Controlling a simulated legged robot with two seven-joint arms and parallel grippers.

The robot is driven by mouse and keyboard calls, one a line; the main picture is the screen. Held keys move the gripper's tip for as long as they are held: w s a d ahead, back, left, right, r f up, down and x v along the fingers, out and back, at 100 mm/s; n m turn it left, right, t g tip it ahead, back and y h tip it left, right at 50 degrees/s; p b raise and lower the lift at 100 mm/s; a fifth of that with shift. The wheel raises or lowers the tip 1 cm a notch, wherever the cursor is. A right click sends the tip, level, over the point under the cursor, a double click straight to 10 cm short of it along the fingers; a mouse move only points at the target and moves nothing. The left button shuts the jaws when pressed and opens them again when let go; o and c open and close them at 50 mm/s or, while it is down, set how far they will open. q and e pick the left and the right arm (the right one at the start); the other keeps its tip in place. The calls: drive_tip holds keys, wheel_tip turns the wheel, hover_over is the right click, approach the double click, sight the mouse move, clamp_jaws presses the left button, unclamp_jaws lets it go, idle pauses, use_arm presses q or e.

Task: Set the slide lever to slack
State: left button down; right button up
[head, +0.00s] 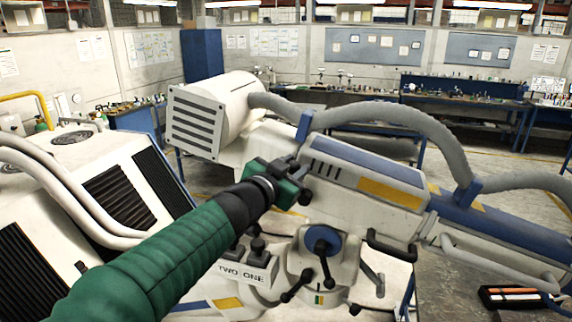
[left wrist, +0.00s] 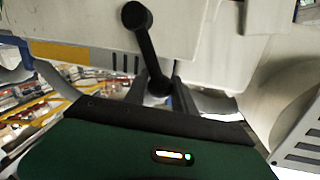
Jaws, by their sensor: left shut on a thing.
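My left gripper (head: 296,178) reaches in from the left to the side of the white microscope arm (head: 350,208). In the left wrist view a black lever (left wrist: 146,42) with a round upper end runs down the white housing. Its lower end sits between my left gripper's fingers (left wrist: 158,88), which are shut on it. I take it for the slide lever. In the head view my gripper mostly hides it. No slack marking can be read, so its setting cannot be told. My right gripper is not in view.
Below my gripper are a blue-centred hub (head: 322,240) with black knobbed handles and a block labelled ONE and TWO (head: 246,268). A grey hose (head: 385,112) arches over the arm. A vented white machine (head: 95,190) stands at left. Workbenches (head: 465,105) line the back.

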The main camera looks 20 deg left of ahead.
use_arm(q)
drive_tip(key=shift+d+f+m+g+y+b, duration=0.15)
drive_tip(key=shift+d+m+y+b, duration=0.2)
drive_tip(key=shift+d+m, duration=0.85)
drive_tip(key=shift+d+f+m+g+y+b, duration=0.15)
drive_tip(key=shift+d+m+y+b, duration=0.2)
drive_tip(key=shift+d+m, duration=0.85)
drive_tip(key=shift+a+r, duration=0.1)
drive_tip(key=c, duration=1.4)
unclamp_jaws()
drive_tip(key=shift+s, duration=0.1)
drive_tip(key=o, duration=0.3)
drive_tip(key=shift+s+r, duration=0.1)
drive_tip(key=shift+o, duration=0.2)
drive_tip(key=shift+a+r, duration=0.1)
